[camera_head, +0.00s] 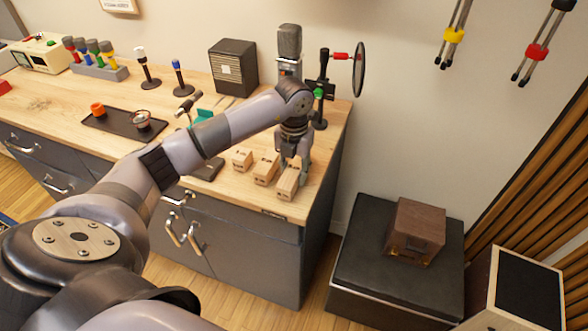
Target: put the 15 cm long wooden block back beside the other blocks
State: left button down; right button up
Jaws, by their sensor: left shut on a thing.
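Three light wooden blocks sit in a row near the front right corner of the wooden worktop (60,105). The shortest block (241,160) is at the left, a middle block (264,170) is beside it, and the longest block (287,186) is at the right. My left gripper (292,164) reaches down over the longest block and is shut on its far part. The block is at or very near the worktop; I cannot tell if it touches. It lies roughly parallel to the middle block with a small gap. My right gripper is not in view.
A dark speaker box (234,68) and a round pop filter on a stand (359,70) are behind the arm. A dark tray (118,124) lies further left. The worktop's right edge is close to the longest block. A brown box (415,228) sits on a black case below.

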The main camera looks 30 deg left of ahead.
aim_at(294, 167)
pick_arm(q)
jog(key=shift+f, duration=0.15)
jog(key=c, duration=1.1)
grip_release()
jog(key=shift+r, duration=0.55)
notch_tip(294, 167, up, 11)
jog(key=shift+r+b, duration=0.2)
jog(key=shift+b, duration=0.95)
jog(key=shift+f, duration=0.1)
